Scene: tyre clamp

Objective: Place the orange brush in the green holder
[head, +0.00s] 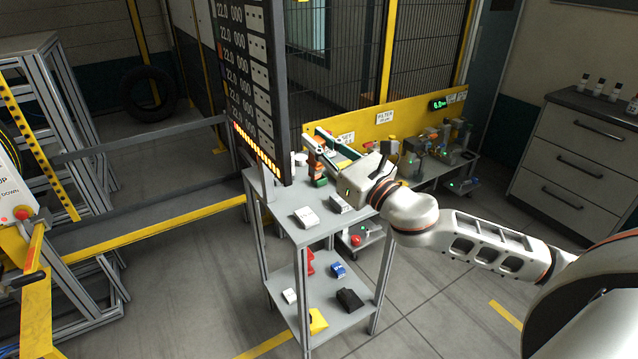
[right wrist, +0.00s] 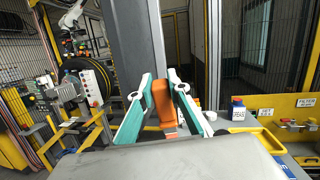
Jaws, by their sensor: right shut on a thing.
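The orange brush (head: 313,162) is upright at the back left of the cart's top shelf, and it also shows in the right wrist view (right wrist: 163,100). My right gripper (head: 314,140) is shut on it, with a green and white finger on each side; it shows in the right wrist view too (right wrist: 160,88). The green holder (head: 320,182) is directly below the brush in the head view. Whether the brush's lower end is inside the holder or just above it I cannot tell. My left gripper is not in view.
A dark display post (head: 262,90) stands close beside the brush. White and grey boxes (head: 306,217) lie on the cart top (head: 285,205). Several items sit on the lower shelf (head: 318,338). A yellow-backed bench (head: 430,125) is behind, and drawers (head: 580,150) stand at right.

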